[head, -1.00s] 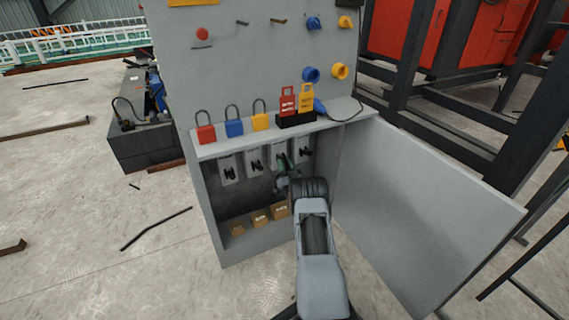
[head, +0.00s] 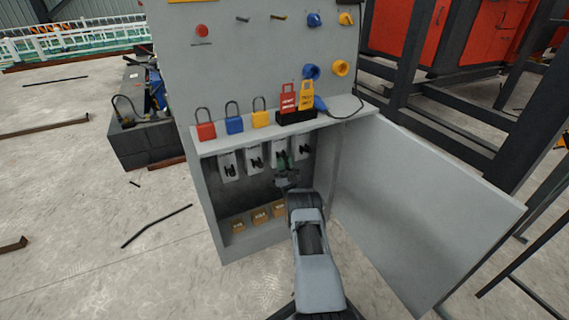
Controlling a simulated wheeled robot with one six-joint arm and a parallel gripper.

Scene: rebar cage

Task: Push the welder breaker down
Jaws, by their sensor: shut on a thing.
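The open grey cabinet (head: 207,200) holds a row of breakers under its shelf, each a pale plate with a black lever. From the left they are the first breaker (head: 229,164), the second breaker (head: 254,158), the third breaker (head: 280,152) and the fourth breaker (head: 303,147). Their labels are too small to read, so I cannot tell which is the welder's. My gripper (head: 283,171) reaches into the cabinet at the third breaker, shut on what seems to be its lever. My fingers and wrist hide the lower part of that breaker and the lever's position.
The cabinet door (head: 420,215) stands open to the right, close to my arm. Red, blue and yellow padlocks (head: 232,121) and a tag holder (head: 297,117) stand on the shelf above. Small cardboard boxes (head: 260,216) sit on the cabinet floor.

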